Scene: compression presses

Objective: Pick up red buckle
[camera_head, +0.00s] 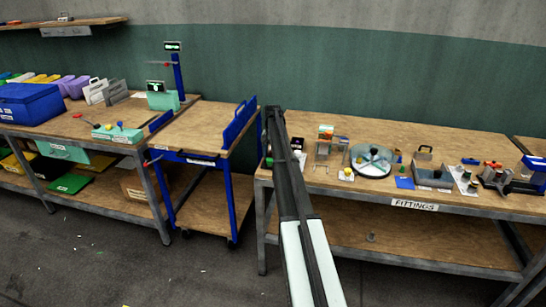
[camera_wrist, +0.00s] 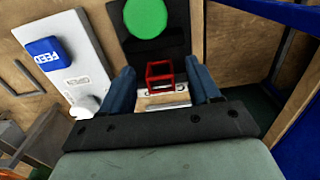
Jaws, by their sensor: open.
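The red buckle (camera_wrist: 165,65) is a small open square frame in the wrist view, near the middle. It appears just beyond a pale strip (camera_wrist: 178,88) and at the near edge of a black plate. My gripper (camera_wrist: 160,75) has its two blue fingers apart, one on each side of the buckle in the picture. A gap shows between the buckle and each finger; I cannot tell the depth between them. In the head view my arm reaches toward the left end of the fittings table, and I cannot make out the buckle there.
The black plate (camera_wrist: 178,45) carries a large green disc (camera_wrist: 146,16). Left of it lies a white panel (camera_wrist: 85,70) with a blue FEED block (camera_wrist: 46,51). In the head view, the fittings table (camera_head: 340,190) holds several fixtures; a blue-framed cart (camera_head: 205,135) stands left of my arm.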

